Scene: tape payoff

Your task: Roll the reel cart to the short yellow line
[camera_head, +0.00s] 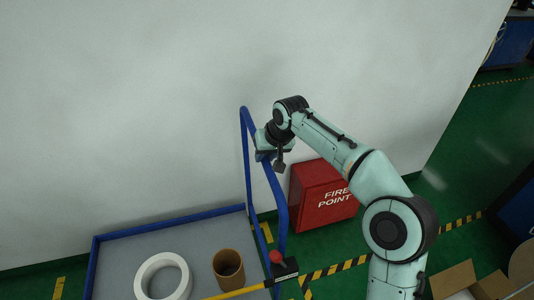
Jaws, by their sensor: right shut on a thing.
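The reel cart (170,221) has a grey deck with a blue rim and a tall blue push handle (246,165) at its right end. A white tape reel (140,281) and a brown cardboard tube (228,272) stand on the deck. My right gripper (268,154) is shut on the upper part of the handle; its fingertips are partly hidden. A short yellow mark (266,232) lies on the floor just behind the handle, and another yellow mark (58,288) lies left of the cart. I cannot tell which is the short yellow line. My left gripper is out of view.
A red fire point box (322,196) stands by the wall, right of the handle. A black-and-yellow floor stripe (345,266) runs right of the cart. An open cardboard box (470,282) is at lower right. A red-topped black piece (285,270) with a yellow bar sits at the deck's right end.

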